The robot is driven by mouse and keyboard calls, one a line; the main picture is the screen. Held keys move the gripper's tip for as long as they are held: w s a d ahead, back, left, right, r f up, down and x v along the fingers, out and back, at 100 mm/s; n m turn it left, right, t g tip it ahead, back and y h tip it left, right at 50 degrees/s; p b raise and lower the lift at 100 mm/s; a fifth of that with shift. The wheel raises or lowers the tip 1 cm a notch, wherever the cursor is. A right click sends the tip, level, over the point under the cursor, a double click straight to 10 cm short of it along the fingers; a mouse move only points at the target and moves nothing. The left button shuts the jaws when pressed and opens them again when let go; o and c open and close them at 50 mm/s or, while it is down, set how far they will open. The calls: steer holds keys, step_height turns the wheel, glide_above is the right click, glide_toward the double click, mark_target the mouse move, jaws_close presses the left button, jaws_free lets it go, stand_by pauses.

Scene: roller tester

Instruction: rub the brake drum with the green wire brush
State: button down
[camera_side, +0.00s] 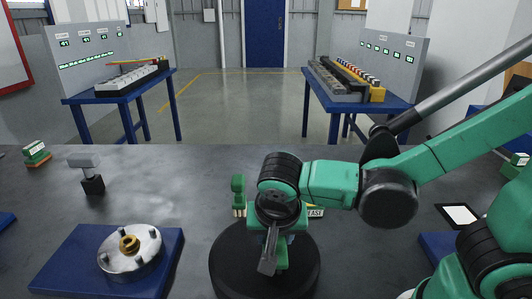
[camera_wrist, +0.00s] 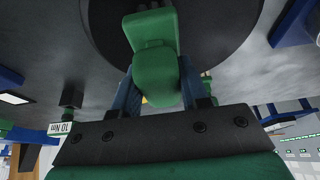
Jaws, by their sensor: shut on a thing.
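In the side view part of the brush (camera_side: 282,254) shows beside my gripper (camera_side: 270,248), which points down. The black round brake drum (camera_side: 232,277) is below the brush in the side view. It fills the top of the wrist view (camera_wrist: 225,30). My gripper is shut on the brush, over the drum. I cannot tell whether the bristles touch the drum.
A silver disc (camera_side: 145,246) with a brass centre lies on a blue mat (camera_side: 62,268) at left. A green upright piece (camera_side: 238,187) stands just behind my gripper. A grey-headed black tool (camera_side: 92,182) and a green-white block (camera_side: 36,151) are farther left.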

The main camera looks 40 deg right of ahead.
steer(key=shift+s+d+f, duration=0.15)
steer(key=shift+s+d, duration=1)
steer(key=shift+s, duration=0.05)
steer(key=shift+w+a+r, duration=0.2)
steer(key=shift+w+a, duration=0.35)
steer(key=shift+w, duration=0.1)
steer(key=shift+w+a+f, duration=0.15)
steer(key=shift+w+a, duration=0.4)
steer(key=shift+a, duration=0.05)
steer(key=shift+r, duration=3.05)
